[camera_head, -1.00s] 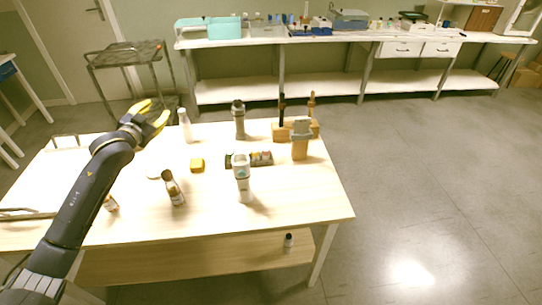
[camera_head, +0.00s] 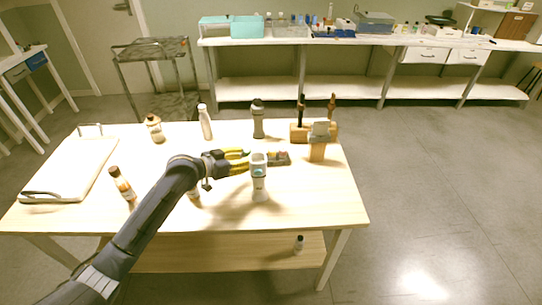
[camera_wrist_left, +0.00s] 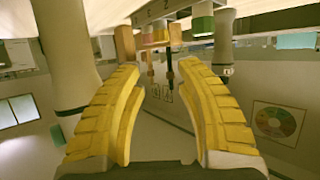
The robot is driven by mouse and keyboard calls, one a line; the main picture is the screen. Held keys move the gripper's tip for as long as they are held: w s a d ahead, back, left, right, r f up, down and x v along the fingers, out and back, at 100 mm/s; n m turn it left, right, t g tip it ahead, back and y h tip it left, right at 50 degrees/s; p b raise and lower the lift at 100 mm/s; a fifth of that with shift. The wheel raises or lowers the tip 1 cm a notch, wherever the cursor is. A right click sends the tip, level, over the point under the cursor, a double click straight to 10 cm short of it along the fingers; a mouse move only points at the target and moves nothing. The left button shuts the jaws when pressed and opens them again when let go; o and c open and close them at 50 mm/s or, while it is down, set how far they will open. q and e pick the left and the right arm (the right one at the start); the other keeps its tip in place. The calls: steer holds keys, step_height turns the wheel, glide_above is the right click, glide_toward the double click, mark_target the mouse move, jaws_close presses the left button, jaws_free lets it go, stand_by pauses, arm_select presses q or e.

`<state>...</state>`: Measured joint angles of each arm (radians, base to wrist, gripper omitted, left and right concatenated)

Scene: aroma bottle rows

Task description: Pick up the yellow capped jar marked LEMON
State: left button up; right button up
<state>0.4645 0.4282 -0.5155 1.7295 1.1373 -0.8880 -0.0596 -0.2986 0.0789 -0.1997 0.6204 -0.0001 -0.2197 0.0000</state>
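A small dark rack (camera_head: 281,163) of jars with coloured caps stands mid-table, partly hidden by a white-grey bottle. In the left wrist view, which is upside down, the caps show at the top edge: a yellow cap (camera_wrist_left: 160,33), a green cap (camera_wrist_left: 203,24) and orange-red ones. No LEMON marking is legible. My left gripper (camera_head: 243,160), with yellow fingers, is just left of the rack; its fingertips are apart with nothing between them, also in the left wrist view (camera_wrist_left: 165,75). My right gripper is not in view.
The white-grey bottle (camera_head: 259,182) stands close to my left fingertips. Behind are a dark-capped grey bottle (camera_head: 258,120), a wooden block with tools (camera_head: 300,134) and a white bottle (camera_head: 205,122).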

mark_target(271, 150)
arm_select(q)
steer(key=shift+r+x, duration=0.1)
steer(key=shift+x, duration=3.7)
steer(key=shift+r+x, duration=0.15)
steer(key=shift+x, duration=3.65)
steer(key=shift+w, duration=0.1)
steer(key=shift+c, duration=0.2)
steer(key=c, duration=0.6)
